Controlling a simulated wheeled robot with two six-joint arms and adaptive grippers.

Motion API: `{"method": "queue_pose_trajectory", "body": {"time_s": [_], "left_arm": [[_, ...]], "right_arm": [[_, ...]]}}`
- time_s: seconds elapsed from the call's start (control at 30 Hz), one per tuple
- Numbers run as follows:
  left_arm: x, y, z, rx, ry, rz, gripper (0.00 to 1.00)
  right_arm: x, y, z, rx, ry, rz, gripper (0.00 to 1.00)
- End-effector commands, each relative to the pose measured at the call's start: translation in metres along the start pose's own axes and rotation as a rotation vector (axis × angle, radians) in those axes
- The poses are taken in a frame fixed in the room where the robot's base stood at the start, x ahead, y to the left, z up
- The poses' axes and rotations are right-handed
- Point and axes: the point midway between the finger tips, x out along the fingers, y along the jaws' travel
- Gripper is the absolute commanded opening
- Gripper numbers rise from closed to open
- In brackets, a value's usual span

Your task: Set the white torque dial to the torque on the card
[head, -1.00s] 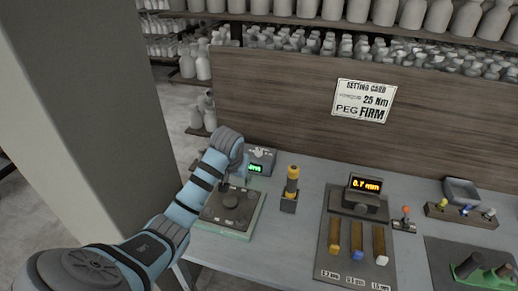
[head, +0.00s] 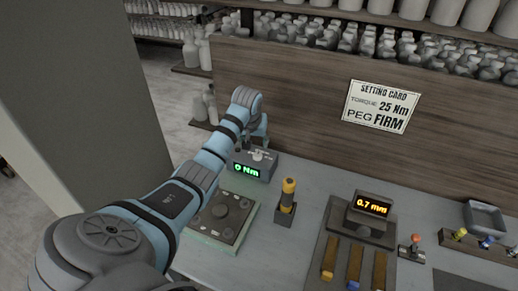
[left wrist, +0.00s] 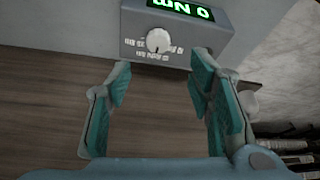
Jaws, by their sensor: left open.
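The setting card (head: 380,106) on the wooden back panel reads torque 25 Nm, peg FIRM. The grey torque box (head: 262,174) stands at the back left of the bench, and its green display (head: 246,171) reads 0 Nm. The white torque dial (head: 258,155) is on the box's top face. It also shows in the left wrist view (left wrist: 158,40), just beyond the fingertips. My left gripper (left wrist: 160,72) is open and empty, its fingers apart on either side of the dial's line, not touching it. In the head view my left wrist partly hides the gripper. My right gripper is not in view.
A dark plate with knobs (head: 222,215) lies in front of the box. A yellow-handled tool (head: 287,194) stands in a holder to its right. Farther right are a display reading 0.7 mm (head: 373,205), a slotted board and a grey tray (head: 485,217).

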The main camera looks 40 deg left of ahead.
Motion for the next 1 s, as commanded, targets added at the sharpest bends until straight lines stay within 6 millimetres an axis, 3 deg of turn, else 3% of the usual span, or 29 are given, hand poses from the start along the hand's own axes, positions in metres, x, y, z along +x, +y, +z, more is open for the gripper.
{"method": "queue_pose_trajectory", "body": {"time_s": [0.1,0.3,0.67,1.0], "left_arm": [[0.04,0.001,0.003,-0.001,-0.005,0.001,0.48],[0.081,0.003,0.001,0.002,-0.001,0.003,0.48],[0.087,0.003,0.0,0.005,0.001,0.002,0.48],[0.087,0.003,0.0,0.005,0.001,0.002,0.0]], "right_arm": [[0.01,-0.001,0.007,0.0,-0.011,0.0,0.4],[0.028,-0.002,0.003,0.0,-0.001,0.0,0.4],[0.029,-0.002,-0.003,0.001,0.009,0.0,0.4],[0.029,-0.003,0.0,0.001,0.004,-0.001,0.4]]}}
